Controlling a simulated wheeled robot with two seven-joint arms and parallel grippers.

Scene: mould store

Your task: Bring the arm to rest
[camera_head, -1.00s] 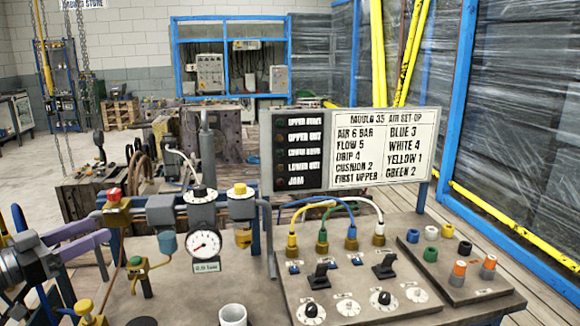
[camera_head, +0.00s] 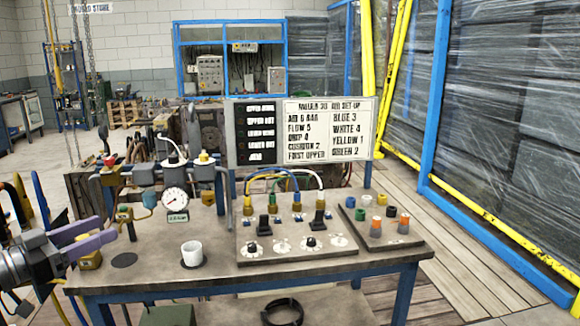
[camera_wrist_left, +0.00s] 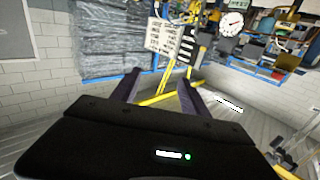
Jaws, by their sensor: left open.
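My left gripper (camera_head: 84,236) is at the left edge of the head view, with its two purple fingers apart and nothing between them. It is beside the left end of the bench (camera_head: 215,275), near the yellow-knobbed fitting. In the left wrist view both fingers (camera_wrist_left: 158,90) show spread with an empty gap. That view looks out past the fingers to the wall, wrapped stacks and a tilted set-up sign (camera_wrist_left: 165,38). My right gripper is not in view.
The bench carries a control panel (camera_head: 290,247) with several plugged hoses, a pressure gauge (camera_head: 175,200), a white cup (camera_head: 192,254) and a sign board (camera_head: 328,130). A blue post (camera_head: 432,110) stands at the right. Plank floor (camera_head: 450,270) is clear right of the bench.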

